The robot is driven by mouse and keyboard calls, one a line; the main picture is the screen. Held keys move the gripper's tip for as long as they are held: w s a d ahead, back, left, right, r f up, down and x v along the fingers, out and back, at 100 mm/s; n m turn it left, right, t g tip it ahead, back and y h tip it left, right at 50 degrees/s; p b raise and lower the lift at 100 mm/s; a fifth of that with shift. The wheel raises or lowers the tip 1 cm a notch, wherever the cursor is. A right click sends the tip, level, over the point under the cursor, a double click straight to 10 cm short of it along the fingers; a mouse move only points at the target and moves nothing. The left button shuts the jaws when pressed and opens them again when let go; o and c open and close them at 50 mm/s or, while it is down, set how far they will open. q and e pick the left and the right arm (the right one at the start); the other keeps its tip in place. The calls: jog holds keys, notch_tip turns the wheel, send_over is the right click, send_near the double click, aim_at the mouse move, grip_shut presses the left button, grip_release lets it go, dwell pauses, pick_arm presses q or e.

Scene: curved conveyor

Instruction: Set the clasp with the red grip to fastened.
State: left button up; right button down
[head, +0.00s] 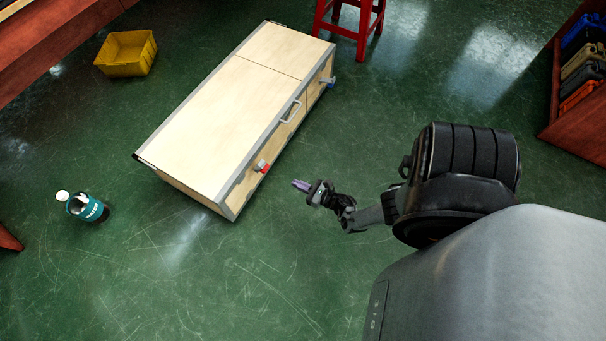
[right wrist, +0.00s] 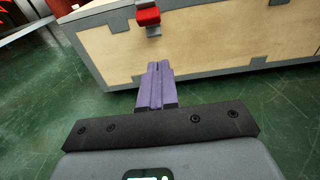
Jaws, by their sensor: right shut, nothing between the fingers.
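The clasp with the red grip (head: 262,166) is on the long front side of a pale wooden case (head: 213,104) with grey edging, near its closer corner. In the right wrist view the red grip (right wrist: 148,16) sits at the top, on a grey metal plate. I cannot tell its setting. My right gripper (head: 301,185) is to the right of the clasp, apart from it. Its purple fingers (right wrist: 157,84) are shut and empty, pointing toward the case side below the red grip. My left gripper is not in view.
A yellow bin (head: 126,53), a bottle (head: 87,207) and a red stool (head: 349,22) stand around. Green floor (head: 270,265) is clear in front of the case.

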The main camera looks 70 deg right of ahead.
aim_at(260, 166)
jog(key=w+d+r+b, duration=0.1)
jog(key=w+d+r, duration=0.1)
jog(key=w, duration=0.7)
jog(key=shift+d+b, duration=0.15)
jog(key=shift+b, duration=0.15)
jog(key=shift+r, duration=0.1)
